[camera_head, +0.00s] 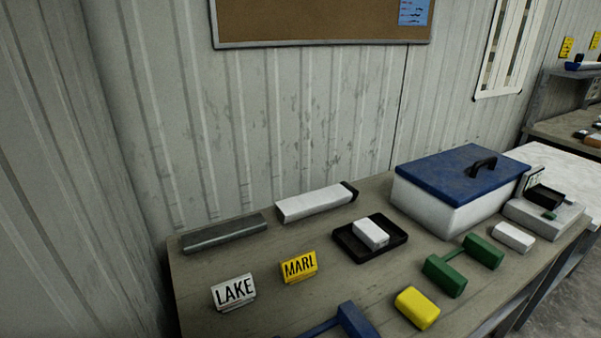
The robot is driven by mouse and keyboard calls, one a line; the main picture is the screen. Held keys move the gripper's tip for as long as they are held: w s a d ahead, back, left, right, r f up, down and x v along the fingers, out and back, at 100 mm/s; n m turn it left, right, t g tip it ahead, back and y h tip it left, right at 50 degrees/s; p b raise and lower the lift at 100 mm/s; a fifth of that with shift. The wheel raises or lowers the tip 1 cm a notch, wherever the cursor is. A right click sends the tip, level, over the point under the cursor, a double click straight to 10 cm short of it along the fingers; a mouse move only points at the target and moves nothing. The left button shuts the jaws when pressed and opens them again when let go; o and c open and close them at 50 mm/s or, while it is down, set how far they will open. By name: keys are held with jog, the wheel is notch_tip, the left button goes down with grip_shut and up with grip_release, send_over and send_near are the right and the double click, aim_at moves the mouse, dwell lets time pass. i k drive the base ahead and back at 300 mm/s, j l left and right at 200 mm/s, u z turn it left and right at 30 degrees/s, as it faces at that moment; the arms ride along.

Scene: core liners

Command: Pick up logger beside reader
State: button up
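A small white box (513,237), which looks like a logger, lies on the table just left of and in front of a pale device with a dark top part (541,218), which looks like the reader. The two appear close but apart. A similar white box (370,233) sits in a shallow black tray (347,247) at the middle of the table. My gripper is not in view.
On the wooden table (210,325) stand a blue-lidded white cooler box (440,210), a green two-block piece (445,275), a yellow block (417,308), a blue piece (355,321) cut by the bottom edge, LAKE (234,291) and MARL (299,266) signs, a grey bar (225,233) and a white bar (314,203).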

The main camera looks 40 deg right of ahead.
aim_at(521, 242)
jog(key=z, duration=1.9)
jog(key=i+l+z, duration=0.3)
jog(key=i+l, duration=0.15)
